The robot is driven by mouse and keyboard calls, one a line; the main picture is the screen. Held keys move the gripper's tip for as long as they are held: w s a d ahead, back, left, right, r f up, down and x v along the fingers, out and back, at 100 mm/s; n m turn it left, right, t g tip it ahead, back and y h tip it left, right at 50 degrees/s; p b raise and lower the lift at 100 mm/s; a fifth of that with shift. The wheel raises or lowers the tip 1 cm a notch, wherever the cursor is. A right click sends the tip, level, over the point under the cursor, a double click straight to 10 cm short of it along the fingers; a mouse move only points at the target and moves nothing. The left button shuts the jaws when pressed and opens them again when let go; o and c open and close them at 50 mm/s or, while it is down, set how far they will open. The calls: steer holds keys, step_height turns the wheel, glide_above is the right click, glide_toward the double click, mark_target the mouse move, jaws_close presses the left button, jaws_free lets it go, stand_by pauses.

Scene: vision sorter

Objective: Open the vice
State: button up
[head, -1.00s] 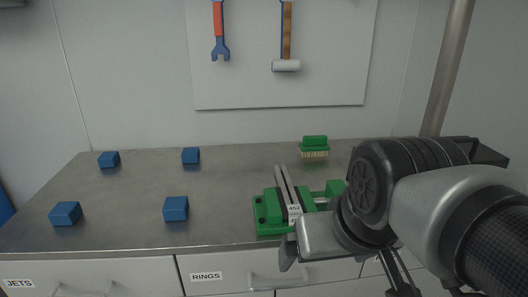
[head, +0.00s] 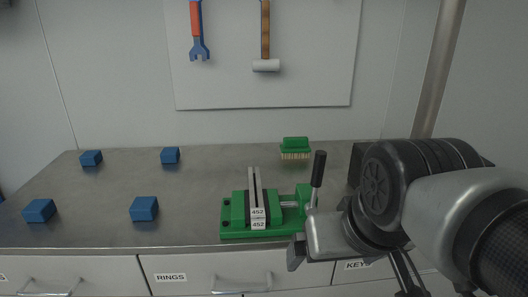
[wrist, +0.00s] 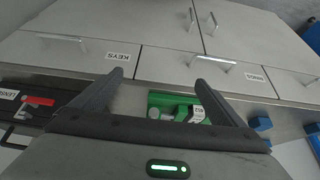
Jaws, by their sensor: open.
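The green vice (head: 232,212) stands on the grey bench near its front edge in the head view. Its jaws hold a thin grey upright piece with labels reading 452 (head: 258,218); I cannot tell whether the jaws grip it tightly. The vice's black handle (head: 318,170) points upward at its right end. My gripper (head: 296,252) is low in front of the vice's right end, apart from the handle. In the wrist view my gripper (wrist: 158,80) has its two fingers wide apart and empty, with the green vice (wrist: 160,99) beyond, between them.
Blue blocks (head: 144,208) lie on the bench to the left. A green brush (head: 296,148) stands behind the vice. Labelled drawers with handles (head: 240,284) are below. A red item (wrist: 38,103) lies in a dark tray in the wrist view. The bench middle is clear.

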steer(key=shift+r, duration=0.1)
steer(key=shift+c, duration=1.4)
steer(key=w+r+m+p, duration=0.1)
steer(key=r+p, duration=0.3)
steer(key=w+r+m+g+p, duration=0.1)
steer(key=w+r+m+p, duration=0.1)
steer(key=r+p, duration=0.2)
steer(key=w+r+m+g+p, duration=0.1)
steer(key=w+r+p, duration=0.1)
steer(key=r+p, duration=0.2)
step_height(320, 180, up, 2)
steer(key=shift+w+d+r, duration=0.1)
steer(key=shift+r, duration=0.15)
steer(key=c, duration=1.2)
step_height(320, 180, up, 12)
steer(key=m+g+p, duration=0.3)
steer(key=m+p, duration=0.4)
steer(key=p, duration=0.4)
glide_above(321, 153)
step_height(321, 153, down, 18)
steer(key=shift+w+r+b, duration=0.1)
steer(key=shift+r+b, duration=0.05)
steer(key=shift+b, duration=0.85)
jaws_close()
